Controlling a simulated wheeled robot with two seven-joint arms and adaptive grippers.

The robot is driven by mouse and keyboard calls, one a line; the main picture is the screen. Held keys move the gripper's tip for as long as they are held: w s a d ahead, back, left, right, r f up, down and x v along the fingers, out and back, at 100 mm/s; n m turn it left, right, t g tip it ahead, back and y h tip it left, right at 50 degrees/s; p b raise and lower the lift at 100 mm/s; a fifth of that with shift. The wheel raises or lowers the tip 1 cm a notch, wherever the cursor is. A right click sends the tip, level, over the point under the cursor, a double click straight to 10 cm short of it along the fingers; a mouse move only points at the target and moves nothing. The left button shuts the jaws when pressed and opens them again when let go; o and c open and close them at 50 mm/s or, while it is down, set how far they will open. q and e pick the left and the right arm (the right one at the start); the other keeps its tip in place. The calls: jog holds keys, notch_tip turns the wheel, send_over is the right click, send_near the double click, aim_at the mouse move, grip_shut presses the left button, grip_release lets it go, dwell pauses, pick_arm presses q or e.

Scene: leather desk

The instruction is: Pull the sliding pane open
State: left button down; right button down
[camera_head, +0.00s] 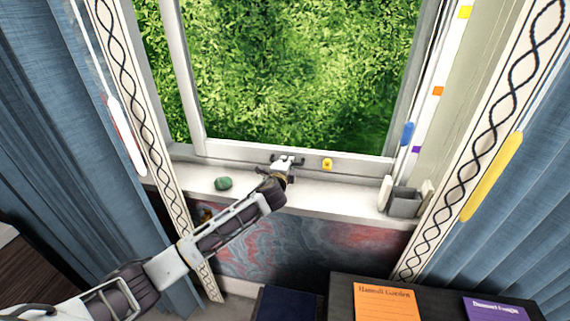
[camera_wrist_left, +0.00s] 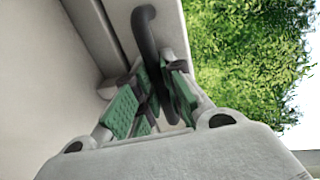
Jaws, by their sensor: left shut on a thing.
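The sliding pane (camera_head: 230,147) is a white-framed window pane with green foliage behind it; its frame also shows in the left wrist view (camera_wrist_left: 170,22). A dark handle (camera_head: 300,160) sits on its bottom rail. In the left wrist view the handle is a curved dark bar (camera_wrist_left: 147,40). My left gripper (camera_head: 284,166) reaches the handle from the front, and its green-padded fingers (camera_wrist_left: 150,100) are shut around the bar. The fingers hide part of the handle. My right gripper is in neither view.
A green stone-like object (camera_head: 223,183) lies on the white sill (camera_head: 335,200), left of my gripper. A small yellow object (camera_head: 327,164) is at the pane's lower rail. A grey container (camera_head: 404,202) stands at the sill's right end. Books, one orange (camera_head: 386,302), lie in front below.

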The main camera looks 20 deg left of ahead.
pick_arm(q)
jog(key=shift+a+f, duration=0.1)
jog(key=shift+f, duration=0.05)
jog(key=c, duration=1.5)
grip_release()
jog(key=shift+s, duration=0.1)
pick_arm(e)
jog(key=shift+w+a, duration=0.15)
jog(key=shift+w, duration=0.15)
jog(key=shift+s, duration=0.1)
pick_arm(q)
jog(key=shift+s, duration=0.1)
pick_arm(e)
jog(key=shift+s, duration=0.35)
pick_arm(q)
jog(key=shift+s, duration=0.1)
jog(key=shift+s+r, duration=0.2)
jog(key=shift+s, duration=0.2)
jog(key=shift+s+d+r, duration=0.1)
jog(key=shift+s+r, duration=0.15)
jog(key=shift+s, duration=0.85)
jog(key=shift+s+d+r, duration=0.1)
jog(key=shift+s+r, duration=0.1)
jog(key=shift+s, duration=0.9)
jog(key=shift+s+r, duration=0.25)
jog(key=shift+s, duration=0.85)
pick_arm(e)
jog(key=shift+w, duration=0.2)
